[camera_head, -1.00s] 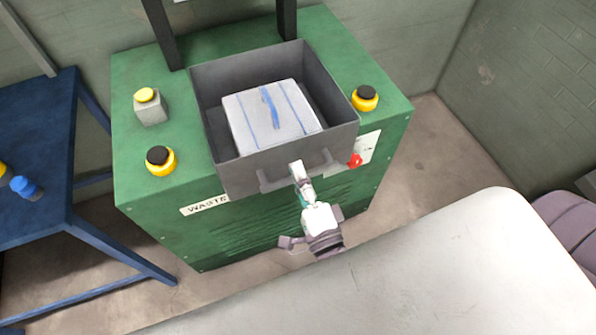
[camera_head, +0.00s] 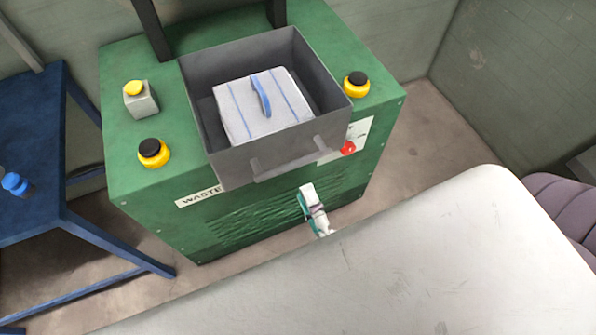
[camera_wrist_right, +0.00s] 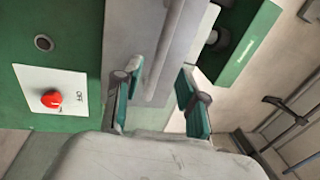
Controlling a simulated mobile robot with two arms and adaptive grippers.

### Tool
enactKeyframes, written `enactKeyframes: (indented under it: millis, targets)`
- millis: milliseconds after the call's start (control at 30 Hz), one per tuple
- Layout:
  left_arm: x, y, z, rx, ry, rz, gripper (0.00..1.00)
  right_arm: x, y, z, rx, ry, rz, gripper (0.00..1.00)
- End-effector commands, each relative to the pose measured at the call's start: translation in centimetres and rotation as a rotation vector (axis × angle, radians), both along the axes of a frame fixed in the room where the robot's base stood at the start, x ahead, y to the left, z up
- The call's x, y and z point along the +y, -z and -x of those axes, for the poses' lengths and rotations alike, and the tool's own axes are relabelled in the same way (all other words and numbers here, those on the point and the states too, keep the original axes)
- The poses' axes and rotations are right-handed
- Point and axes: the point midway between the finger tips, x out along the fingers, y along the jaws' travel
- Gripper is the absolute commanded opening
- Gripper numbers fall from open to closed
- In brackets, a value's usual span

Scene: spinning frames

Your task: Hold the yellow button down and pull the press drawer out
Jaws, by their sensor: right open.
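The yellow button (camera_head: 133,88) sits on a small grey box on the left of the green press (camera_head: 140,200). Nothing touches it, and I cannot tell whether it is pressed down. The grey press drawer (camera_head: 225,165) stands out at the front of the press, holding a white block with blue stripes (camera_head: 240,115). Its bar handle (camera_head: 300,160) is on the front face. My right gripper (camera_head: 307,190) is open and empty, below and in front of the handle, apart from it. In the right wrist view the open fingers (camera_wrist_right: 157,100) point towards the handle bar (camera_wrist_right: 168,50). My left gripper is not in view.
Black-and-yellow buttons stand at the press's front left (camera_head: 153,153) and right (camera_head: 356,84). A red switch (camera_head: 348,148) is beside the drawer front. A blue table (camera_head: 35,160) stands to the left. Bare floor (camera_head: 430,130) lies to the right.

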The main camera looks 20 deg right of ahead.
Motion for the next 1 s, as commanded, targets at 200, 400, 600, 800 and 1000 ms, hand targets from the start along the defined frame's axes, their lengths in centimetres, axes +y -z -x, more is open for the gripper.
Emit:
enactKeyframes:
  millis: [200,400,600,800,1000]
  targets:
    - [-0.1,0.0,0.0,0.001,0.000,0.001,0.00,0.0,0.7,3.2,0.003,-0.001,0.001,0.41]
    - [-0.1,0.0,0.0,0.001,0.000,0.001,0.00,0.0,0.8,3.9,0.000,-0.001,0.001,0.41]
    - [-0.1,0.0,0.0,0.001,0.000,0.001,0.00,0.0,0.8,3.9,-0.001,0.000,0.001,0.41]
    - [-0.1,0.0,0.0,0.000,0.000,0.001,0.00,0.0,0.7,3.9,-0.001,0.000,0.001,0.41]
    - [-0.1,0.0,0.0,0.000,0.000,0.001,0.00,0.6,3.1,3.5,0.030,-0.030,0.088,0.41]
